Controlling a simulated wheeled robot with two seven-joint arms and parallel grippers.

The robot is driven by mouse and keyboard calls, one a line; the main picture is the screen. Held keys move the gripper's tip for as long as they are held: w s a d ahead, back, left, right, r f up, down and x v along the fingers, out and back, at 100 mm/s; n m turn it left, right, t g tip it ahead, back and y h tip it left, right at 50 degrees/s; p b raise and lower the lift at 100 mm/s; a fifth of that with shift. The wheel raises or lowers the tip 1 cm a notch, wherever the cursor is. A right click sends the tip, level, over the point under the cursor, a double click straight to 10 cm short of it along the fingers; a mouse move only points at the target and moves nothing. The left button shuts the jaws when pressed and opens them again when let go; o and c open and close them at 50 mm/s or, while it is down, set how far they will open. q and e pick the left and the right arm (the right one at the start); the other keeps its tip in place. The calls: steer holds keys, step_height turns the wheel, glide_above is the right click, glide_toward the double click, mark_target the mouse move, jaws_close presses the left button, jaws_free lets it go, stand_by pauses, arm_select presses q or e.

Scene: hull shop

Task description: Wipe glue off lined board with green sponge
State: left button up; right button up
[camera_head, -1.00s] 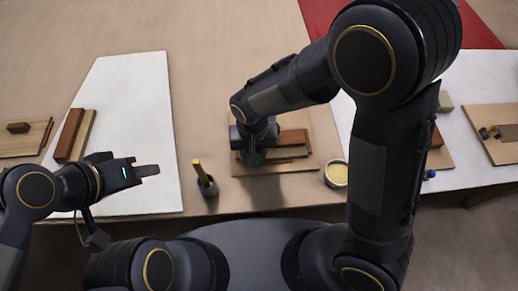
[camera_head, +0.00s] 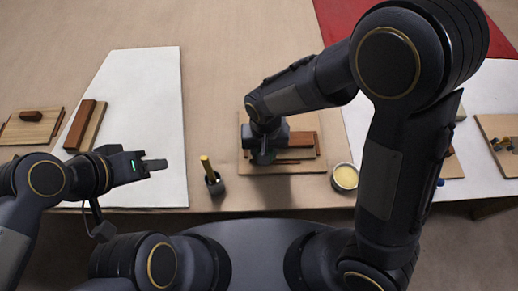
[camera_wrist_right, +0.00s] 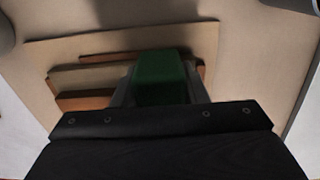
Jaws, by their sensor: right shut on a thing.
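My right gripper (camera_head: 263,157) is shut on the green sponge (camera_wrist_right: 160,80), which shows between its fingers in the right wrist view. It is over the left part of a light wooden board (camera_head: 250,130) with red-brown wood pieces (camera_head: 303,139) on it, at the table's front middle. The board also shows in the right wrist view (camera_wrist_right: 50,48). Whether the sponge touches the board is hidden. I cannot make out lines or glue on it. My left gripper (camera_head: 156,165) is over the white sheet at left, seen side-on, with no object visible in it.
A dark cup (camera_head: 215,185) with a yellow-handled tool and a tin of pale yellow stuff (camera_head: 344,178) stand either side of the board. White sheets (camera_head: 140,75) with more wood pieces lie left and right. A red area (camera_head: 335,18) is at the back.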

mark_target(279, 157)
steer(key=shift+d+r, duration=0.15)
steer(key=shift+d, duration=2)
steer(key=shift+a, duration=2.45)
steer(key=shift+a+f, duration=0.2)
steer(key=shift+a, duration=0.85)
steer(key=shift+d+r, duration=0.2)
steer(key=shift+d, duration=2.1)
steer(key=shift+d+f, duration=0.15)
steer(key=shift+d, duration=1)
